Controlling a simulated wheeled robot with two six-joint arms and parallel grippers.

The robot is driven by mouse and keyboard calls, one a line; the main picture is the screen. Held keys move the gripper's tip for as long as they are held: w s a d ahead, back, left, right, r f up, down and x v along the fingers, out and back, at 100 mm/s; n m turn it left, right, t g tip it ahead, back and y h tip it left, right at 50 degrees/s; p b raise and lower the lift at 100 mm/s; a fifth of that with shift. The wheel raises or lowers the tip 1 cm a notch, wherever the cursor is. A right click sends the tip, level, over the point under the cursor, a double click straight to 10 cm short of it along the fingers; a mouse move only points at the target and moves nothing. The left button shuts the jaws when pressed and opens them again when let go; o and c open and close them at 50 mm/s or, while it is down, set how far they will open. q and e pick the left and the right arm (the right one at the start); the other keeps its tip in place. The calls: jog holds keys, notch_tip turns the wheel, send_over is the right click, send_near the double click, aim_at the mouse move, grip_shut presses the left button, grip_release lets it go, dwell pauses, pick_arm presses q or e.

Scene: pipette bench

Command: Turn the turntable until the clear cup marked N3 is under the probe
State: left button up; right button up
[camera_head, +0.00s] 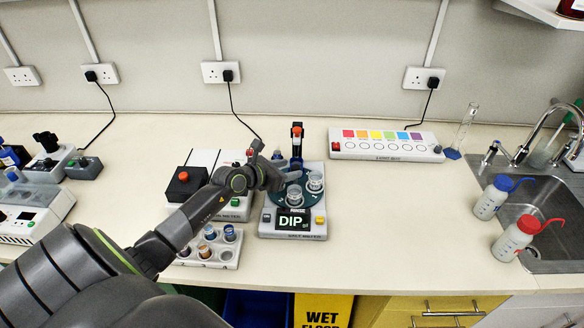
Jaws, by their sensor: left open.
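The turntable (318,202) is a dark round plate on a pale salt meter (266,228) at the middle of the bench, in the head view. Clear cups stand on it, one at the right (316,182) and one nearer the front (294,195). Their marks are too small to read, so I cannot tell which is N3. A dark upright post with an orange top (297,132) stands behind the plate; the probe's tip is not clear. My left gripper (289,176) is open over the left side of the turntable, partly hiding it. I cannot tell whether it touches a cup. My right gripper is out of view.
The meter's display (293,219) reads DIP. A box with a red knob (184,177) stands left, and a vial rack (222,252) is at the front left. A colour-patch box (382,146) is behind right. Wash bottles (491,199) stand by the sink. The bench right of the meter is clear.

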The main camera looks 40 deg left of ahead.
pick_arm(q)
jog(key=shift+x, duration=1.15)
jog(key=shift+c, duration=0.2)
grip_shut()
